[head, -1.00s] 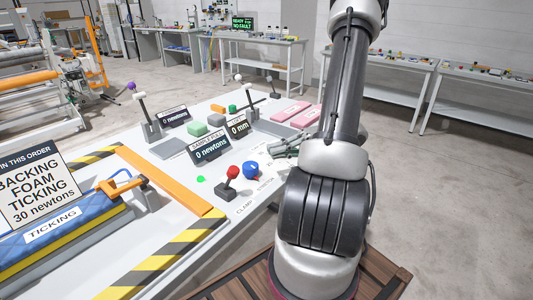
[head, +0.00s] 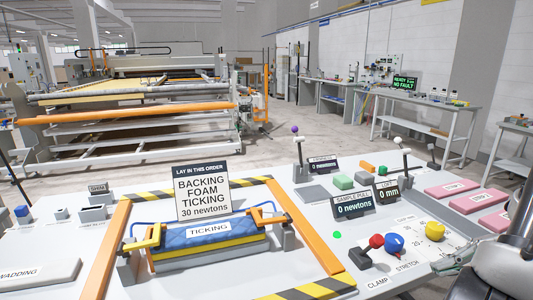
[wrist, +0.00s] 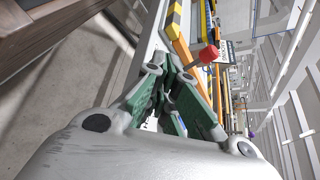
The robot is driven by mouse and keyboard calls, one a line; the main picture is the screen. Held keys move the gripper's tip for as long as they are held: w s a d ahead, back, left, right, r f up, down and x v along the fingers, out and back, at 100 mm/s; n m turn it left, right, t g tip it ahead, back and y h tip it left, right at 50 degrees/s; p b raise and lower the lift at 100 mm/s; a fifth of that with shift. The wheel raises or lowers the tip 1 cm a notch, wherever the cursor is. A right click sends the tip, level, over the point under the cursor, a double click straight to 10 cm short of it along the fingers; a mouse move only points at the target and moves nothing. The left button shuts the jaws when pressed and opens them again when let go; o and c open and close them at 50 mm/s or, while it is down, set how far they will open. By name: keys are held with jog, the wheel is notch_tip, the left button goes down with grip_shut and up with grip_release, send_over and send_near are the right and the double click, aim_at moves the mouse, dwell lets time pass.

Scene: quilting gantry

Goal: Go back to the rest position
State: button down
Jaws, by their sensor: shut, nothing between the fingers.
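My gripper (wrist: 170,68) is in the wrist view with its green-padded fingers drawn together and nothing between them. It is over the edge of the white work table, near the red-knobbed lever. In the head view my arm (head: 505,270) fills the lower right corner, and only a little of the gripper shows beside it. The red-knobbed clamp lever (head: 376,242) stands on the table (head: 300,235), and its red knob also shows in the wrist view (wrist: 208,54). The blue stretch knob (head: 394,243) is right of it.
A layered pad labelled TICKING (head: 210,236) lies in an orange and striped frame under a sign (head: 202,193). A yellow knob (head: 434,231), readout boxes (head: 352,207) and pink blocks (head: 478,200) stand nearby. A large quilting machine (head: 130,100) is behind, with open floor between.

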jog(key=s+d+r+n+g+h, duration=0.1)
jog(key=s+r+n+g+h, duration=0.2)
jog(key=r+h, duration=0.65)
jog(key=w+a+r+n+t+h, duration=0.1)
jog(key=a+r+n+t+h, duration=0.3)
jog(key=r, duration=0.5)
jog(key=a+n+t, duration=0.1)
jog(key=a+n, duration=0.1)
jog(key=a, duration=0.1)
jog(key=shift+w+a+r, duration=0.2)
jog(key=shift+w+r, duration=0.1)
jog(key=shift+r, duration=0.05)
dwell(2.4)
